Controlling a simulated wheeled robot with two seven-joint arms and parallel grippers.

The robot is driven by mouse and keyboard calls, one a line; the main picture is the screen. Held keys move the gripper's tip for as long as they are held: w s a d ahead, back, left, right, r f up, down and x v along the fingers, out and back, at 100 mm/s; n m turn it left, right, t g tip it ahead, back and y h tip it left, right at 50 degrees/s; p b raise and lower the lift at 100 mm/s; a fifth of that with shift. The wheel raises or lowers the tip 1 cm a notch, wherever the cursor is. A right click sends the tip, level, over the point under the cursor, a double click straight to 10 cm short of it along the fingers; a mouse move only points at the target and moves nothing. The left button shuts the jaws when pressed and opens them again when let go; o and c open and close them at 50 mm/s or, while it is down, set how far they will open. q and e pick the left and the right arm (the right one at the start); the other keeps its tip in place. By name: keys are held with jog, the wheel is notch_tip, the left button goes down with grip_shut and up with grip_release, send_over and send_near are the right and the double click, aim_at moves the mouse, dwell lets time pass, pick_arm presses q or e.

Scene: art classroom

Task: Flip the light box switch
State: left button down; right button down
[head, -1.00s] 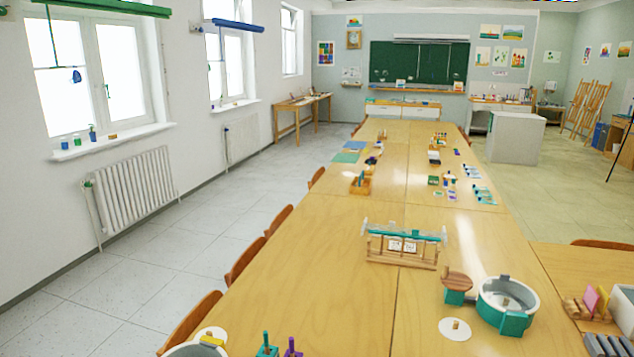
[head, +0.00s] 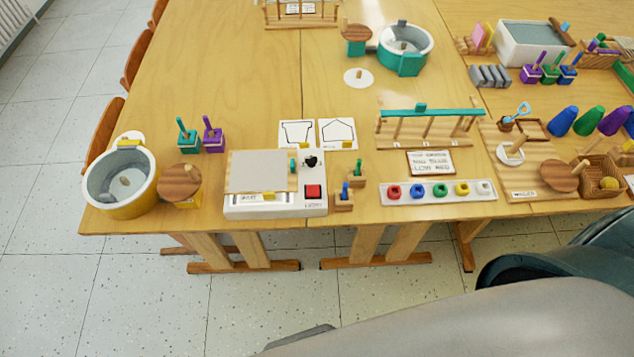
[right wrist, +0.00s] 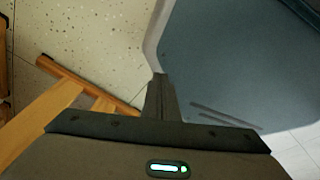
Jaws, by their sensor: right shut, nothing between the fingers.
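The light box (head: 233,208) is a white box with a grey panel, lying on the near edge of the wooden table in the head view. My right gripper (right wrist: 160,90) shows in the right wrist view, shut and empty, pointing at the floor, below and apart from the table. My left gripper is not in view.
Left of the box stand a yellow round tub (head: 140,203) and a wooden disc on a yellow block. Table legs (head: 230,250) show below the edge. My own body fills the lower right.

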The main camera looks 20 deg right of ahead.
jog(key=w+a+r+t, duration=0.3)
jog(key=w+a+r, duration=0.3)
jog(key=w+r, duration=0.4)
jog(key=w+a+r+t, duration=0.3)
jog(key=w+a+r, duration=0.2)
jog(key=w+r, duration=0.55)
jog(key=w+r+m+t+h, duration=0.2)
jog(key=w+r+m+t, duration=0.1)
jog(key=r, duration=1.4)
jog(key=w+d+r+m+t+h+p, duration=0.1)
jog(key=w+r, duration=0.4)
jog(key=r, duration=1.2)
jog(key=m+t+h, duration=0.1)
jog(key=m+t, duration=0.1)
jog(key=shift+d+r+t, duration=0.15)
jog(key=shift+t, duration=0.15)
jog(key=shift+w+p, duration=0.2)
jog(key=shift+p, duration=0.15)
